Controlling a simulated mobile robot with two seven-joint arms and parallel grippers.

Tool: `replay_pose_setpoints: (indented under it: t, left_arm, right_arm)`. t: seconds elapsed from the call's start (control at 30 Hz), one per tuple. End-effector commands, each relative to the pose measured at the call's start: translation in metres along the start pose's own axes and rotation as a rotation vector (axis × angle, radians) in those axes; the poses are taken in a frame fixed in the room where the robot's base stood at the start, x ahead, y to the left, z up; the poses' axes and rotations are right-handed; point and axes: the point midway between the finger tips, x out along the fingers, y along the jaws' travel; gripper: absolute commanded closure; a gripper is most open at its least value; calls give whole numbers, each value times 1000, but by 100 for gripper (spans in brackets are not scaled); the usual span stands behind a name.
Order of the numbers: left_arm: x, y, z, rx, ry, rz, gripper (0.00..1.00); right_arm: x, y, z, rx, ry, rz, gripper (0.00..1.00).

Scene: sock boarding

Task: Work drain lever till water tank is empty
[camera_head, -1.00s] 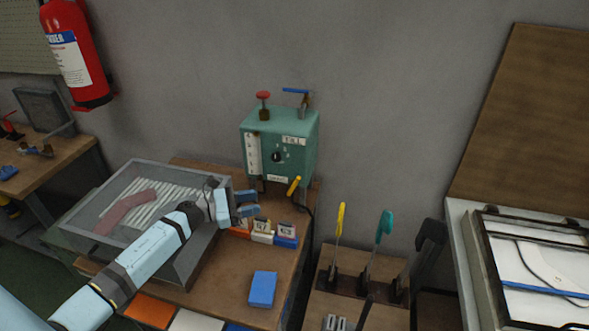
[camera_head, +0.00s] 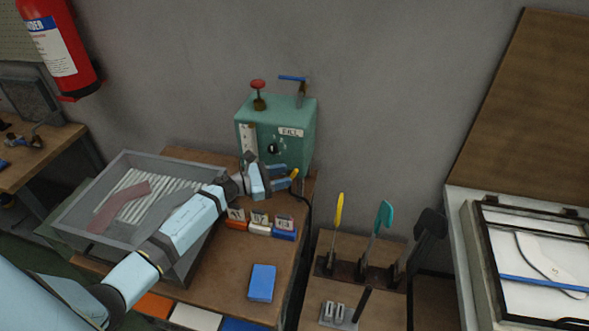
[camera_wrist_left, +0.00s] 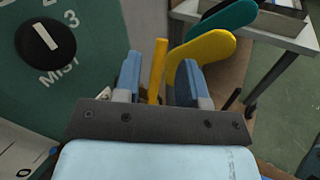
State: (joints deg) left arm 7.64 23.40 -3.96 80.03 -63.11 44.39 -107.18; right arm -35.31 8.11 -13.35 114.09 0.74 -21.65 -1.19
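The green water tank (camera_head: 299,132) stands against the wall at the back of the wooden bench, with a dial on its front. Its yellow drain lever (camera_head: 294,174) sticks out low at the right of the front. My left gripper (camera_head: 281,177) is open just in front of the lever. In the left wrist view the lever (camera_wrist_left: 158,66) stands upright between the two blue fingers (camera_wrist_left: 160,82), with a gap on each side. The dial (camera_wrist_left: 46,42) shows there at the left. The sight gauge is partly hidden by my wrist. My right gripper is not in view.
A red valve knob (camera_head: 258,86) and a blue lever (camera_head: 294,78) sit atop the tank. A grey tray (camera_head: 75,205) lies left under my arm. Orange, white and blue blocks (camera_head: 259,230) and a blue pad (camera_head: 262,283) lie below. Handled forms (camera_head: 340,212) stand right.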

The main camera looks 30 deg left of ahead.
Motion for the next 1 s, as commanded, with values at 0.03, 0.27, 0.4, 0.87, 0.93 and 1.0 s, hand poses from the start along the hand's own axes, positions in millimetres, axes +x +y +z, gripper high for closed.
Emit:
replay_pose_setpoints:
  t: [0.03, 0.27, 0.4, 0.87, 0.93, 1.0]
  left_arm:
    - [10, 0, 3, -2, -2, 0, 62]
    - [35, 0, 1, 0, -1, 0, 62]
    - [39, 0, 0, 0, 0, 0, 62]
    - [39, 0, 0, 0, 0, 0, 100]
    - [39, 0, 0, 0, 0, 0, 100]
    - [39, 0, -1, 0, -1, 0, 100]
  right_arm:
    - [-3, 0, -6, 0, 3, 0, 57]
    - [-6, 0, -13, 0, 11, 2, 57]
    - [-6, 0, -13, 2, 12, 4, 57]
    - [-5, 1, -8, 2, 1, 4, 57]
    - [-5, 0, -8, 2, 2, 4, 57]
    - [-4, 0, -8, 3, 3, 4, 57]
